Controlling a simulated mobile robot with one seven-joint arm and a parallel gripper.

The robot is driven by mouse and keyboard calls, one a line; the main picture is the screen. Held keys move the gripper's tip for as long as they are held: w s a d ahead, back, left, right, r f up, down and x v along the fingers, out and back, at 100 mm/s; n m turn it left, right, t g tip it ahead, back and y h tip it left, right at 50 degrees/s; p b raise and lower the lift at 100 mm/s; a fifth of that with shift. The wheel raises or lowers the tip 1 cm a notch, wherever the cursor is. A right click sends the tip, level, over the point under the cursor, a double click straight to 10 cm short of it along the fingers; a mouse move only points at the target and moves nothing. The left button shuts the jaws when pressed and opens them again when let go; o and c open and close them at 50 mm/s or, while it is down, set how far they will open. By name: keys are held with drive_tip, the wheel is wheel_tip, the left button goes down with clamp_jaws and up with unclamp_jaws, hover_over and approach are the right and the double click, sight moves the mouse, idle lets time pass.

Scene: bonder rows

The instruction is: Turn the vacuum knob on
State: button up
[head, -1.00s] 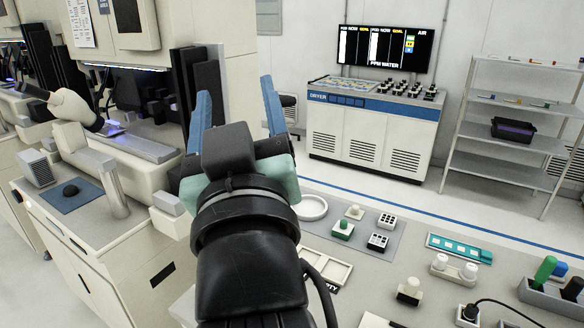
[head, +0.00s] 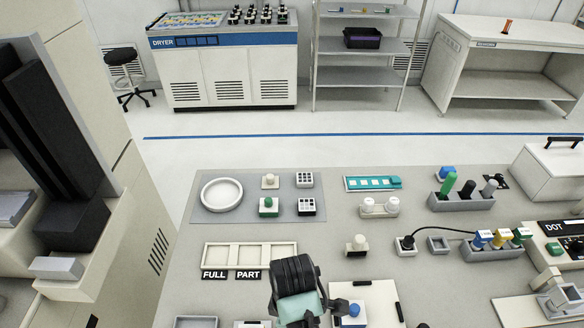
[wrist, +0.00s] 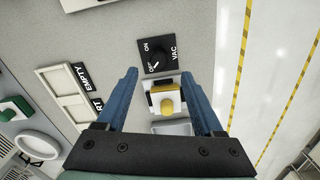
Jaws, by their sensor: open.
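The vacuum knob (wrist: 157,60) shows in the wrist view as a dark round knob on a black square plate marked ON, OFF and VAC. Its white mark appears to point toward OFF. My gripper (wrist: 159,75) is open and empty, with its two blue fingers apart. The knob lies just beyond the fingertips in that view, not between them. In the head view my gripper (head: 298,308) is at the bottom edge, its fingers mostly out of sight. I cannot make out the vacuum knob in the head view.
A yellow-topped part on a white base (wrist: 167,103) shows between the fingers in the wrist view. A FULL/PART tray (head: 250,256) lies left of my gripper in the head view. A blue-topped part (head: 354,312) stands close on its right. Several small items crowd the bench.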

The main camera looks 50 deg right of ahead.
wheel_tip(320, 180, down, 8)
drive_tip(key=shift+w+f, duration=0.1)
drive_tip(key=shift+w, duration=0.05)
idle(0.3)
clamp_jaws()
